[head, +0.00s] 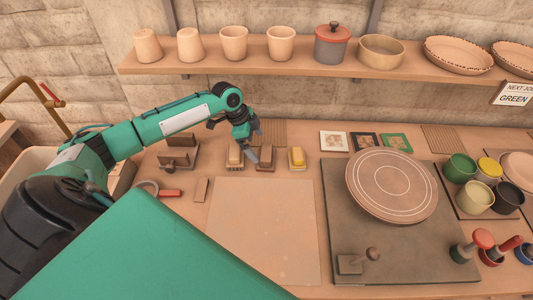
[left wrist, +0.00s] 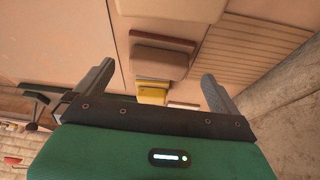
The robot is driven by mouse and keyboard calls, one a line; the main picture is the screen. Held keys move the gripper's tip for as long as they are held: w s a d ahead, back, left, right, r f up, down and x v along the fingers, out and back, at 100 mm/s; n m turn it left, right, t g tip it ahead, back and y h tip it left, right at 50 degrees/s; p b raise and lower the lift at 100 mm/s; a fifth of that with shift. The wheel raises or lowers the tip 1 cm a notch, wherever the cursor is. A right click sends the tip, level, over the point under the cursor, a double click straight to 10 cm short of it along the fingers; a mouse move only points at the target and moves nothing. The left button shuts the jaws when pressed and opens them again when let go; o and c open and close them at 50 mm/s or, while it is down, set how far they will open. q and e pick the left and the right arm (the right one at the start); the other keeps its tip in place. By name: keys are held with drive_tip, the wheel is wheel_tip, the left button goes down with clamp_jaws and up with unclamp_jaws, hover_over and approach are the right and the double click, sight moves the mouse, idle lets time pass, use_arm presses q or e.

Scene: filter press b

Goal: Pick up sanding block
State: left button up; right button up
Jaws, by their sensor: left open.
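A brown block (head: 266,158), apparently the sanding block, lies on the bench between a tan block (head: 234,157) and a yellow block (head: 297,158). My left gripper (head: 250,148) is just above the brown and tan blocks, pointing down and partly hiding them. In the left wrist view the left gripper (left wrist: 158,85) has its fingers spread with nothing held. A two-tone brown block (left wrist: 160,55) shows ahead of the fingers, with the yellow block (left wrist: 152,92) just below it in the picture. My right gripper is not in view.
A shelf (head: 300,66) with pots runs along the wall above my arm. A wooden stand (head: 179,155) is left of the blocks. A pale board (head: 262,230) lies clear in front. A round wheel (head: 391,185) and several paint cups (head: 474,196) are right.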

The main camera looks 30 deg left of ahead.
sight(266, 152)
use_arm(q)
drive_tip(key=shift+w+d+r, duration=0.1)
drive_tip(key=shift+w+d, duration=0.15)
drive_tip(key=shift+d, duration=0.2)
drive_tip(key=shift+w+d+p, duration=0.25)
drive_tip(key=shift+d+p, duration=0.1)
drive_tip(key=shift+d, duration=0.1)
drive_tip(key=p+x, duration=0.1)
drive_tip(key=x, duration=0.3)
drive_tip(key=shift+f, duration=0.55)
drive_tip(key=c, duration=0.8)
drive_tip(key=shift+o, duration=0.2)
